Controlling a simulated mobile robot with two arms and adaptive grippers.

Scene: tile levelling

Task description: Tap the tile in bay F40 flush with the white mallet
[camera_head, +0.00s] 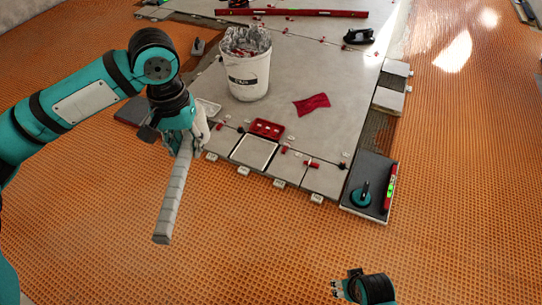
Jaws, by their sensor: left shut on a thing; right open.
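My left gripper (186,138) is shut on the white mallet (172,200). The mallet's long ribbed grey handle slopes down toward the front, and a pale part of it shows beside the fingers; the gripper partly hides it. The mallet is left of the front row of tiles. One front tile (254,151) has a pale outline around it. Small white tags hang along the row's front edge, but their lettering is too small to read, so I cannot tell which bay is F40. My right gripper (338,287) is open and empty over the orange mat at the bottom.
A white bucket (248,78) stands on the grey tiles, near a red cloth (312,104) and a red tray (267,128). A dark tile (377,170) at right carries a teal suction cup (361,194) and a level (390,186). The orange mat (250,250) in front is clear.

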